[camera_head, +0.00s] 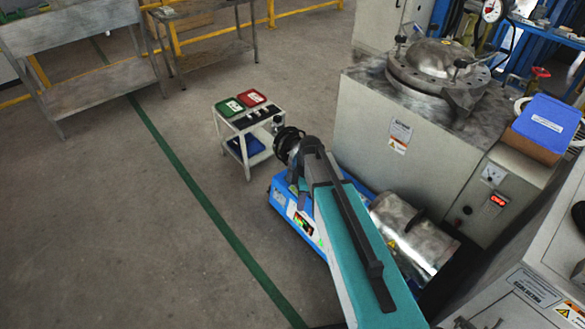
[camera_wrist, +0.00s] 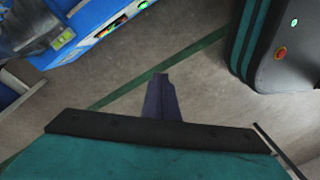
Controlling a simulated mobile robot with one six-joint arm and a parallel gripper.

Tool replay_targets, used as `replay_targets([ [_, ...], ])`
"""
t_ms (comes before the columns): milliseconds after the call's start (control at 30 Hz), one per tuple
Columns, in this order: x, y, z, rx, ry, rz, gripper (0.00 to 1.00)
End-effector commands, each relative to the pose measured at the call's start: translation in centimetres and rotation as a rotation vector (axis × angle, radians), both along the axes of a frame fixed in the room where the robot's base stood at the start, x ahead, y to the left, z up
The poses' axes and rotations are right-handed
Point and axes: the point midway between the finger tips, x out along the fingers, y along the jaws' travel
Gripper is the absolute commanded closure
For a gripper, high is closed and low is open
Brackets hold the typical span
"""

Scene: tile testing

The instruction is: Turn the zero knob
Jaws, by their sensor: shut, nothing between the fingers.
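My gripper shows in the wrist view as a narrow dark pair of fingers (camera_wrist: 161,78), shut and empty above the floor. A blue machine (camera_head: 318,238) with a lit display stands below and beside my teal arm in the head view. Part of it also shows at the upper left of the wrist view (camera_wrist: 88,45), apart from the fingers. I cannot pick out the zero knob for certain. Small controls on the blue machine's panel (camera_head: 302,222) and on the large grey machine are too small to read, and my arm hides part of the blue machine.
A small white cart (camera_head: 247,128) with green and red boxes stands beyond the arm. The large grey machine (camera_head: 365,125) with a metal lid stands to the right, a shiny metal cylinder (camera_head: 408,230) near its foot. Open floor (camera_head: 125,215) lies to the left.

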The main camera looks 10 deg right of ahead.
Motion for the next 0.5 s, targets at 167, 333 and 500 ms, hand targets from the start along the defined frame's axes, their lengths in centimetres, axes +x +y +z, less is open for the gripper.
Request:
replay_targets([
  [167, 3.1, -1.2, 6.1, -0.037, -0.066, 0.134, 1.00],
  [333, 5.3, -2.2, 10.0, -0.072, -0.112, 0.241, 1.00],
  [500, 6.4, -2.7, 11.9, -0.092, -0.134, 0.302, 1.00],
])
